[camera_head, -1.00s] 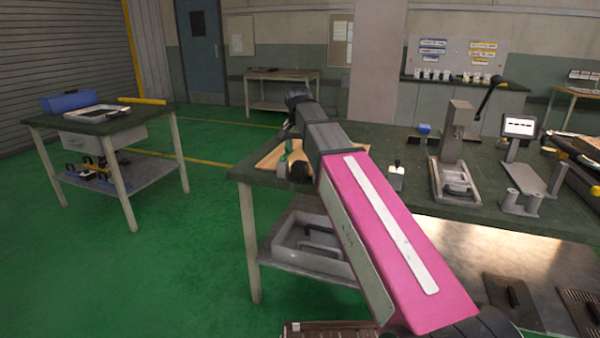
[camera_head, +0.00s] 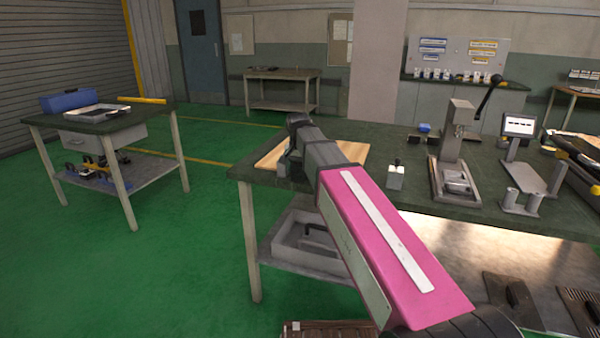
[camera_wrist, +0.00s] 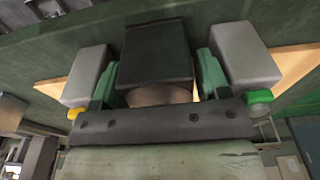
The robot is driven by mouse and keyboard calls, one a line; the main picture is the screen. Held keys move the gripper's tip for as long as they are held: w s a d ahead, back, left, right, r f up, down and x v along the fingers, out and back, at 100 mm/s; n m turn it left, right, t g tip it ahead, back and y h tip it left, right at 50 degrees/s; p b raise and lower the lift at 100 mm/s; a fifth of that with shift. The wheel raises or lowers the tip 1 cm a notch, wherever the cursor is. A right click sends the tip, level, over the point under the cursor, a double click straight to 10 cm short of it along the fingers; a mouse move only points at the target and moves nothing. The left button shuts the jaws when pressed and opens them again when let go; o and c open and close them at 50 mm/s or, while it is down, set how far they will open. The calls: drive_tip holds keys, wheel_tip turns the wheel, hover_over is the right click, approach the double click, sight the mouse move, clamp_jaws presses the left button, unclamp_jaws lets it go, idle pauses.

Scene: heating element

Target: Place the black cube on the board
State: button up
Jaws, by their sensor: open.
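The light wooden board (camera_head: 353,152) lies on the dark green workbench, partly behind my arm. My gripper (camera_head: 287,168) is low over the board's left part. In the wrist view, my gripper (camera_wrist: 158,75) is open, with grey fingers and green pads on either side of the black cube (camera_wrist: 157,55). Narrow gaps show between the cube and the pads. Parts of the board (camera_wrist: 298,60) show behind the fingers. The cube's underside is hidden, so its contact with the board cannot be seen. In the head view I cannot make out the cube clearly.
A small white switch box (camera_head: 396,176) stands on the workbench (camera_head: 420,205) right of my arm. A grey lever press (camera_head: 455,155) and a stand with a screen (camera_head: 518,127) are farther right. A side table (camera_head: 100,122) stands apart at left.

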drive_tip(key=c, duration=1.1)
drive_tip(key=shift+r, duration=0.15)
